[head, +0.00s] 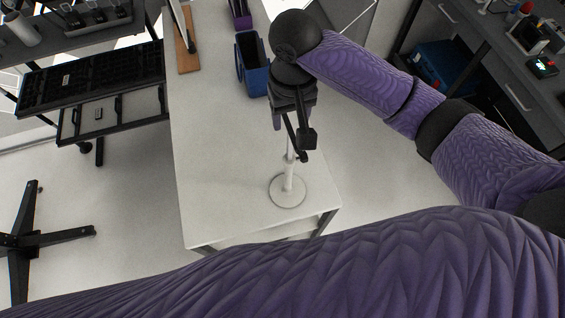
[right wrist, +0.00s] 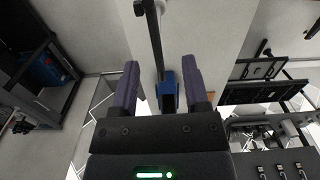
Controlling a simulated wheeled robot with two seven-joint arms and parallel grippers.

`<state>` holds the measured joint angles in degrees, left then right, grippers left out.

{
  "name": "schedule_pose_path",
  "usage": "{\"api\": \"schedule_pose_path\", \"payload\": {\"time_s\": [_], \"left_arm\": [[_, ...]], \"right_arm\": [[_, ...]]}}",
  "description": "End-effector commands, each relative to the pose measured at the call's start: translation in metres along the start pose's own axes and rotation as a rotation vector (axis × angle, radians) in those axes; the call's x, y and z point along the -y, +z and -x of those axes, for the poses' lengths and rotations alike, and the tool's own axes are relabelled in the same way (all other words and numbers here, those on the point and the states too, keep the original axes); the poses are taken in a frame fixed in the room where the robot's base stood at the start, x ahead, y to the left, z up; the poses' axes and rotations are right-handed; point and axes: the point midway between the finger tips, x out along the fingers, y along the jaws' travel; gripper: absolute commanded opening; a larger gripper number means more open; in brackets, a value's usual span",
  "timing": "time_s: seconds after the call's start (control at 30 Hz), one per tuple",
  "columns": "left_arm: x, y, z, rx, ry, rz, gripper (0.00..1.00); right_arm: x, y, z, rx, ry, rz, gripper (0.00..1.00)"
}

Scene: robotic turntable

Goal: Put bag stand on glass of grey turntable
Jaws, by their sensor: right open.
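The bag stand (head: 289,198) stands upright on the white table near its front right corner. It has a round white base, a white pole and what look like black parts at its top. My right gripper (head: 293,112) is above the base, at the upper part of the stand, and partly hides it. In the right wrist view, the right gripper (right wrist: 160,78) is open, with a dark bar (right wrist: 154,38) running between and beyond its fingers. Contact with the fingers cannot be told. My left gripper is not in view. I cannot make out a grey turntable with glass.
A blue bin (head: 254,68) and a purple bin (head: 242,14) stand on the white table (head: 222,150) behind the gripper. A brown board (head: 186,45) lies to their left. The table's left and middle parts are clear. Dark shelves stand on both sides.

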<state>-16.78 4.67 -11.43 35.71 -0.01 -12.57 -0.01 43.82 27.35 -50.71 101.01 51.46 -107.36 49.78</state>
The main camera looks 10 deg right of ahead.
Motion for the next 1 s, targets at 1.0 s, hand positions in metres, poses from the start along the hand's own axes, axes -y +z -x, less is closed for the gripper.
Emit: {"api": "schedule_pose_path", "payload": {"time_s": [1.0], "left_arm": [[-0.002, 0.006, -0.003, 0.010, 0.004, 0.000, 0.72]], "right_arm": [[-0.007, -0.010, -0.098, 0.000, 0.003, 0.002, 0.21]]}}
